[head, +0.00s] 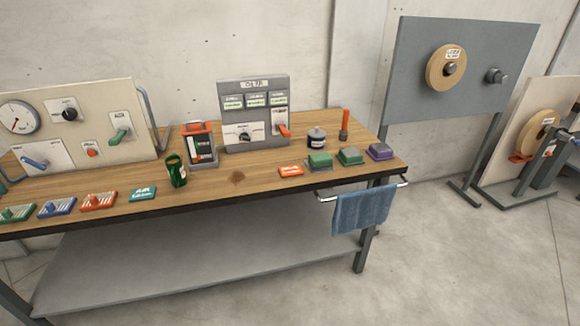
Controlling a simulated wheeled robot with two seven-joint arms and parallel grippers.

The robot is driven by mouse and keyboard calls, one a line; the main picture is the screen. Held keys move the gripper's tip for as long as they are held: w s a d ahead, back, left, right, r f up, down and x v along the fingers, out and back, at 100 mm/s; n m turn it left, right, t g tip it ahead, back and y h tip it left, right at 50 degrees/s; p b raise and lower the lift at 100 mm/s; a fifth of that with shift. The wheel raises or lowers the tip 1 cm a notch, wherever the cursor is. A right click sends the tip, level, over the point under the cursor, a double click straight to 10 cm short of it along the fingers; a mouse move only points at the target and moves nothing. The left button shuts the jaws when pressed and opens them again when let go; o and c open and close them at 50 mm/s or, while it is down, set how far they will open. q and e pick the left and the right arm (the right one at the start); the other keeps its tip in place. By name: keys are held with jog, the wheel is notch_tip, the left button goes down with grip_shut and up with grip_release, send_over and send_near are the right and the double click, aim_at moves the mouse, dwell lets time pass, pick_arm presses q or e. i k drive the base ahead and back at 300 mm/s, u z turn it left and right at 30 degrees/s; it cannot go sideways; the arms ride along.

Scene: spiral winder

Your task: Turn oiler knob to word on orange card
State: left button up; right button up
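The oiler panel (234,92) is an upright grey box at the back of the workbench, with a sign on top that seems to read OILER. Its knob (244,137) is dark with a pale pointer on a white plate; the plate's words are too small to read. A red-orange lever (284,131) sits right of the knob. A flat orange card (290,171) with white lettering lies on the bench in front of the panel; its word is not legible. An orange-and-black framed piece (201,142) stands left of the panel. Neither of my grippers is in view.
A cream gauge panel (100,92) stands at the left. Green, blue and red blocks and a teal card (143,193) line the front edge. A green can (176,170), dark jar (316,138) and several coloured blocks stand nearby. A blue towel (363,208) hangs at the right.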

aim_at(244, 137)
jog(key=k, duration=1.35)
jog(key=z, duration=0.4)
jog(key=i, duration=0.55)
jog(key=z, duration=0.55)
jog(key=i, duration=1.75)
jog(key=u, duration=1.2)
jog(key=i, duration=0.35)
jog(key=u, duration=0.35)
